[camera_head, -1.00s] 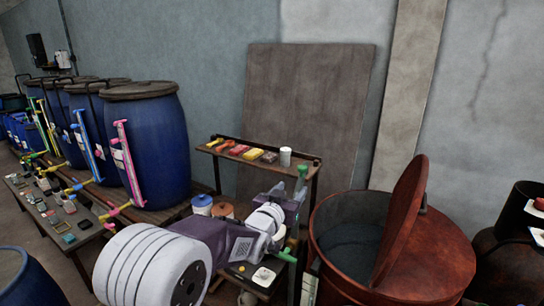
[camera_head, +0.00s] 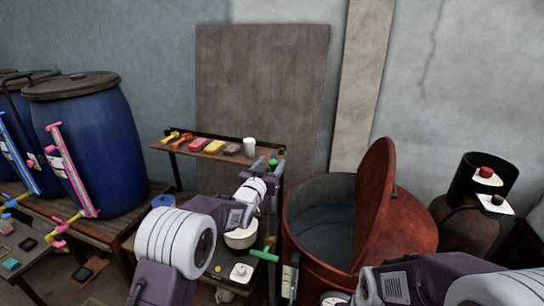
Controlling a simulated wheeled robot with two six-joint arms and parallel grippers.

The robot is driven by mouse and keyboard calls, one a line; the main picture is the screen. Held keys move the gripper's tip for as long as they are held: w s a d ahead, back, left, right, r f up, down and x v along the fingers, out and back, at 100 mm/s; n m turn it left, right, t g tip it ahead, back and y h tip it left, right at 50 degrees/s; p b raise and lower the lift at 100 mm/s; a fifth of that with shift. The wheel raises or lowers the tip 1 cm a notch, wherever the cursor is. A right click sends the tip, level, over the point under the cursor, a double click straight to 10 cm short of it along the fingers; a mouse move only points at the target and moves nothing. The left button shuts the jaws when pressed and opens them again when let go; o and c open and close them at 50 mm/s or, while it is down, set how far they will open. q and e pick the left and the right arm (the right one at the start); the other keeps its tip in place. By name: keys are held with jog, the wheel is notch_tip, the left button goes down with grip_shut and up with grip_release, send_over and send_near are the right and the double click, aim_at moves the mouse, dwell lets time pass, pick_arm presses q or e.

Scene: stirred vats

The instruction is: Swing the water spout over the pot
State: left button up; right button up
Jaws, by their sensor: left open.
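A white pot (camera_head: 241,238) stands on the lower shelf of the small stand, partly behind my left arm. My left gripper (camera_head: 271,170) is open at the end of the arm, near the right end of the stand's upper shelf. A green piece (camera_head: 273,162) shows at its tip; I cannot tell whether it is the water spout or whether they touch. A green-handled pipe fitting (camera_head: 264,256) lies lower, right of the pot. No spout is clearly distinguishable. My right arm comes in at the lower right; its gripper is not clearly visible.
A rusty red vat (camera_head: 305,255) with its lid (camera_head: 374,205) tilted up stands right of the stand. The upper shelf (camera_head: 184,148) holds coloured blocks and a white cup (camera_head: 249,147). Blue barrels (camera_head: 95,145) stand left. A dark burner-like unit (camera_head: 470,225) is at right.

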pick_arm(q)
jog(key=shift+w+d+r, duration=0.15)
jog(key=shift+w+d, duration=0.4)
jog(key=shift+w, duration=0.05)
jog(key=shift+a, duration=0.1)
jog(key=shift+w+a, duration=0.1)
grip_shut()
dwell(0.9)
